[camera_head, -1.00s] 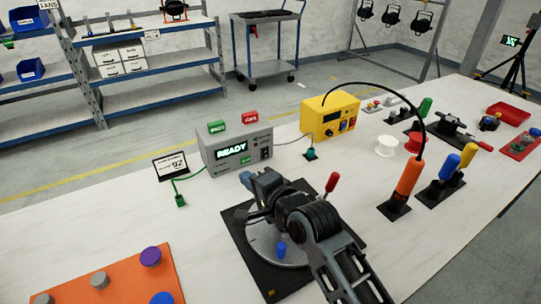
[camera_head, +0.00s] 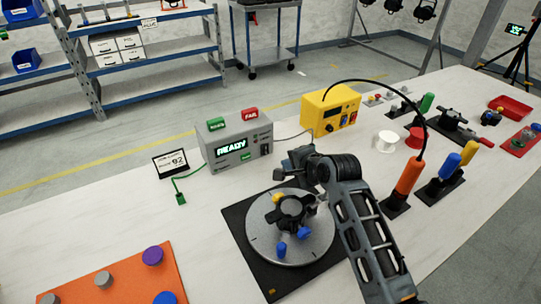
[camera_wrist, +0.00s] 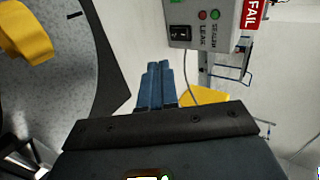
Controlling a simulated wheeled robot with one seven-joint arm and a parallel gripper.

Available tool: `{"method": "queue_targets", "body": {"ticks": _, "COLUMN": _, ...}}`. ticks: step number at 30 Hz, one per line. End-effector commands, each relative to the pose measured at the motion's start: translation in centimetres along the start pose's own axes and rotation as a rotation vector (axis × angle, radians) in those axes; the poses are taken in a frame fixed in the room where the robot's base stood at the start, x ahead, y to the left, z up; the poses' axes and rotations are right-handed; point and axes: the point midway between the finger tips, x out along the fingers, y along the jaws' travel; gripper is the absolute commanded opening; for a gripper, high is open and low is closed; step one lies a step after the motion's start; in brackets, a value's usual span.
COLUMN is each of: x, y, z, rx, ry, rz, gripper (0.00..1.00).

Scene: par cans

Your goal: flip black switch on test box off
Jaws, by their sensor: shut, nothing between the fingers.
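The grey test box (camera_head: 235,140) stands upright on the table in the head view, its display reading READY. A small black switch (camera_head: 265,149) is at the right end of its front. In the wrist view the box (camera_wrist: 200,12) shows at the upper right, rotated, with the black switch (camera_wrist: 180,32) beside a red and a green light. I cannot tell which way the switch is set. My gripper (camera_head: 287,163) is just to the right and in front of the box, apart from the switch. Its blue fingers (camera_wrist: 155,85) are shut and empty below the switch in the wrist picture.
A round turntable (camera_head: 290,250) on a black mat lies under my arm. A small sign (camera_head: 171,163) stands left of the box. An orange handle (camera_head: 408,177) stands to the right.

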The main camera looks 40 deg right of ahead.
Motion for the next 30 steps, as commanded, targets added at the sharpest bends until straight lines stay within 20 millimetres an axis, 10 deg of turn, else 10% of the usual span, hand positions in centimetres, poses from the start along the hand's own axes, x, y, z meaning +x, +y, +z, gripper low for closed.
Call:
{"method": "queue_targets", "body": {"ticks": 15, "x": 8.9, "y": -0.5, "z": -0.1, "rx": -0.003, "ry": 0.002, "rz": 0.000, "gripper": 0.00}}
{"method": "queue_targets", "body": {"ticks": 30, "x": 11.9, "y": -1.9, "z": -0.1, "rx": -0.001, "ry": 0.001, "rz": -0.001, "gripper": 0.00}}
